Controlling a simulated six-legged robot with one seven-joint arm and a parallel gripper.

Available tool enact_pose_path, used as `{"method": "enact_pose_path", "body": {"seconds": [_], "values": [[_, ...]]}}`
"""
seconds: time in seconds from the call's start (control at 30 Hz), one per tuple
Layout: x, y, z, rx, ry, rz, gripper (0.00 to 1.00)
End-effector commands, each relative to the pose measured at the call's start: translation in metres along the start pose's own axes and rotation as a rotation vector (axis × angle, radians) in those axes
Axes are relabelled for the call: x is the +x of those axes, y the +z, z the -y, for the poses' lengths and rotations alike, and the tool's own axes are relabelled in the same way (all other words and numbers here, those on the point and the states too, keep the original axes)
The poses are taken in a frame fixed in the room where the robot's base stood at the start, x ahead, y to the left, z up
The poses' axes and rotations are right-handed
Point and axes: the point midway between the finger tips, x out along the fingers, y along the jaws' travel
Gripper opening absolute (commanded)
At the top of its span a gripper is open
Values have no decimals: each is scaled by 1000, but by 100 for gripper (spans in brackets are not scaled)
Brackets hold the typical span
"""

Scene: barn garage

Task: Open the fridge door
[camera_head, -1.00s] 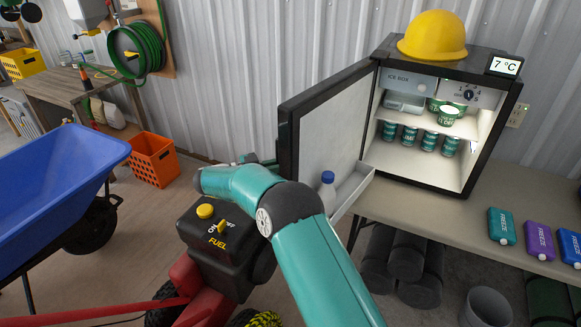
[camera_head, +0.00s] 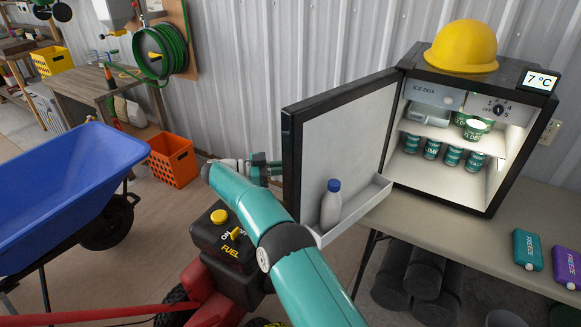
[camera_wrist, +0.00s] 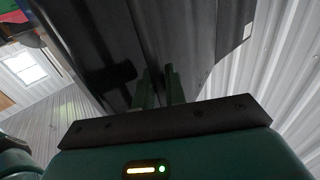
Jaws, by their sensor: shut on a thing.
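The small black fridge (camera_head: 493,193) stands on a table with its lit inside in view. Its door (camera_head: 335,140) stands wide open toward the left, its pale inner face toward the camera. A white bottle with a blue cap (camera_head: 331,205) stands in the door's shelf. My gripper (camera_head: 268,168) is at the outer side of the door, near its free edge, partly hidden by my arm. In the wrist view, the gripper's fingers (camera_wrist: 160,88) are shut against the dark door (camera_wrist: 100,35). The exact part held cannot be made out.
A yellow hard hat (camera_head: 462,46) sits on the fridge. Green cans (camera_head: 432,149) stand inside. A red machine with a black fuel tank (camera_head: 228,245), a blue wheelbarrow (camera_head: 70,180) and an orange crate (camera_head: 172,160) stand left. Freeze packs (camera_head: 527,250) lie on the table (camera_head: 450,240).

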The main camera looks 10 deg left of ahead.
Motion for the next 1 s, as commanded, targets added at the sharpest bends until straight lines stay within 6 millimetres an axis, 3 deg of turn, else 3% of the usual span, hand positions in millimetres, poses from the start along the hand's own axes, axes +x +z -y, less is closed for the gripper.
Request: {"method": "enact_pose_path", "body": {"seconds": [0.4, 0.43, 0.5, 0.83, 1.0], "values": [[-5, -6, 4, 13, -24, 0, 0], [-5, -6, 4, 13, -24, 0, 17], [-5, -6, 4, 13, -24, 0, 29], [-2, -4, 4, 8, -16, 1, 29], [-2, -16, 5, 10, -16, 2, 29]]}}
